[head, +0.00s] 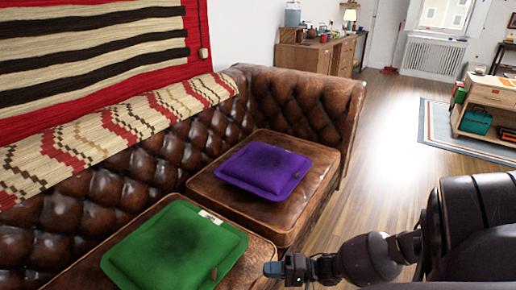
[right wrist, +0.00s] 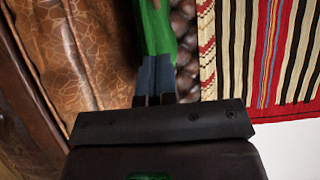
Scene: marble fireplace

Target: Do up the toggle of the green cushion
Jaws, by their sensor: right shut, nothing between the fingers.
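The green cushion (head: 165,248) lies flat on the near seat of the brown leather sofa. A small white patch (head: 210,216) shows at its far edge, and a small dark mark (head: 214,273) shows at its right edge. I cannot tell which of these, if either, is the toggle. My right gripper (head: 272,269) is just right of the cushion, with a gap between them in the head view. In the right wrist view its fingers (right wrist: 155,72) are shut and empty, pointing towards the green cushion (right wrist: 157,28). My left gripper is out of view.
A purple cushion (head: 263,168) lies on the far seat of the brown leather sofa (head: 291,222). A patterned throw (head: 120,133) covers the sofa's back. The wooden floor (head: 375,160) to the right is clear up to a rug (head: 440,125) and a low shelf unit.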

